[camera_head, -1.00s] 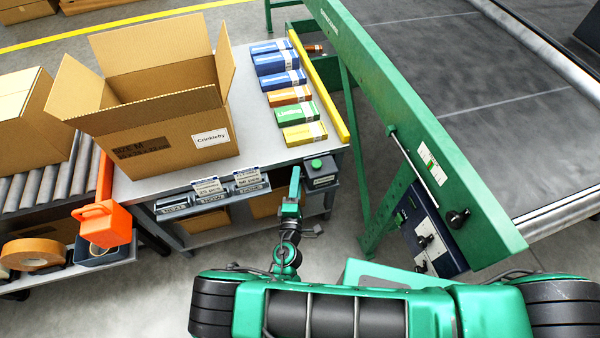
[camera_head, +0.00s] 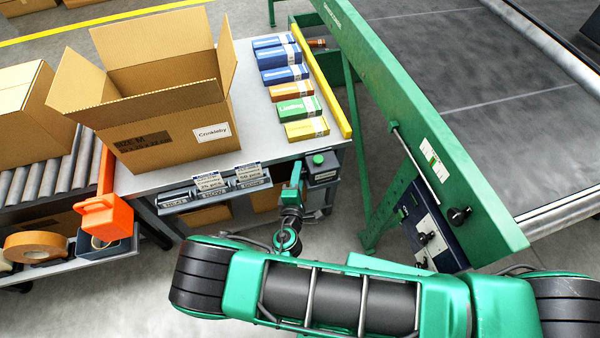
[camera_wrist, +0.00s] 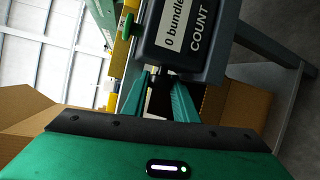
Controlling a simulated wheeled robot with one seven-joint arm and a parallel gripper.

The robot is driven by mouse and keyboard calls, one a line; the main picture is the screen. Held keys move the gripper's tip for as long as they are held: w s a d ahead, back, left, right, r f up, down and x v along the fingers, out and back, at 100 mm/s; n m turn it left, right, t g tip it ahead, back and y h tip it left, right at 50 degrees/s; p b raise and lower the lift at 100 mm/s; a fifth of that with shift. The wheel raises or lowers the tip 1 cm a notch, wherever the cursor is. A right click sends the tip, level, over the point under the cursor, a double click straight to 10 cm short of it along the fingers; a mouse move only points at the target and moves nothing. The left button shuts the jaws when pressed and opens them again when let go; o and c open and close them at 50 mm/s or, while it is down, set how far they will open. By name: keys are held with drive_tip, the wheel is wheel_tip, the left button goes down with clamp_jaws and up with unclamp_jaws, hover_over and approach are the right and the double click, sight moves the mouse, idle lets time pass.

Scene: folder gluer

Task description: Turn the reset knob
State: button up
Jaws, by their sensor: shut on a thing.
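The counter box (camera_head: 322,170) is a dark unit with a green top button (camera_head: 318,158), at the front right corner of the workbench. In the wrist view the counter box (camera_wrist: 188,45) fills the upper middle, and its display reads "0 bundles" beside the word "COUNT". A small dark knob (camera_wrist: 152,78) sticks out from its underside or side in that view. My gripper (camera_wrist: 155,88) has its two green fingers on either side of the knob and is shut on it. In the head view my gripper (camera_head: 296,175) is just left of the counter box, and the knob is hidden.
The workbench (camera_head: 255,135) carries an open carton (camera_head: 165,130) and a row of coloured small boxes (camera_head: 290,90). Label holders (camera_head: 215,187) line its front edge. The green machine frame (camera_head: 430,140) with a control panel (camera_head: 430,230) stands close on the right.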

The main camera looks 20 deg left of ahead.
drive_tip(key=shift+s+a+n+g+h, duration=0.15)
drive_tip(key=shift+n+g+h, duration=0.15)
drive_tip(key=shift+g, duration=0.7)
drive_tip(key=o, duration=0.7)
drive_tip(key=shift+o, duration=0.2)
drive_tip(key=v, duration=1)
drive_tip(key=shift+s, duration=0.4)
